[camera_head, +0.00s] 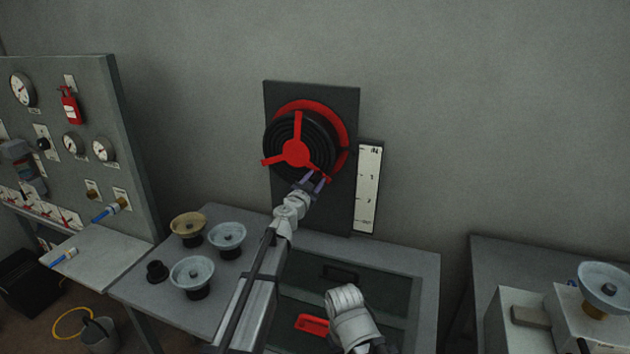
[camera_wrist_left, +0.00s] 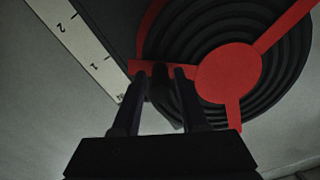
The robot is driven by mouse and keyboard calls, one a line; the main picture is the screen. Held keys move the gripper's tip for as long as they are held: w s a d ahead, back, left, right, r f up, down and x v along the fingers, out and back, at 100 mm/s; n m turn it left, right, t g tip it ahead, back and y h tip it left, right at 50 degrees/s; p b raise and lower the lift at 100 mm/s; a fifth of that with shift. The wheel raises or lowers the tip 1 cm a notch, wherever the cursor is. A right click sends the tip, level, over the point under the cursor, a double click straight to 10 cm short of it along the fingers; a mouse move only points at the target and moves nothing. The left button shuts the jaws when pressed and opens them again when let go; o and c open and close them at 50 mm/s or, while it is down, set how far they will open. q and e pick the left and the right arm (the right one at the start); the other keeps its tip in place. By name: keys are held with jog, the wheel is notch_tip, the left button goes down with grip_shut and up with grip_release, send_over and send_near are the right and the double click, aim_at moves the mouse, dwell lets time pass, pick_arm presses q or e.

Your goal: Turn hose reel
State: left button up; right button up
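The hose reel (camera_head: 318,150) is a black coiled drum with a red rim and a red three-spoke hub (camera_head: 296,153), mounted on a dark wall panel. In the left wrist view the red hub (camera_wrist_left: 227,73) fills the upper right. My left gripper (camera_head: 316,182) is at the reel's lower right edge. In its wrist view its two fingers (camera_wrist_left: 160,72) stand apart at the outer end of one red spoke, with a short dark peg between them. Gaps show beside the peg, so grip contact is not evident. My right gripper's fingers are not visible.
A numbered white scale (camera_head: 368,188) stands right of the reel. Several valve wheels (camera_head: 228,238) sit on the bench at left. A red tray-like piece (camera_head: 312,324) lies in the dark bench recess. A gauge panel (camera_head: 95,110) stands far left. The wall above the reel is clear.

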pick_arm(q)
jog(key=shift+o, duration=0.9)
jog(key=shift+s, duration=0.1)
jog(key=v, duration=0.7)
jog(key=shift+s, duration=0.3)
jog(key=shift+a, duration=0.1)
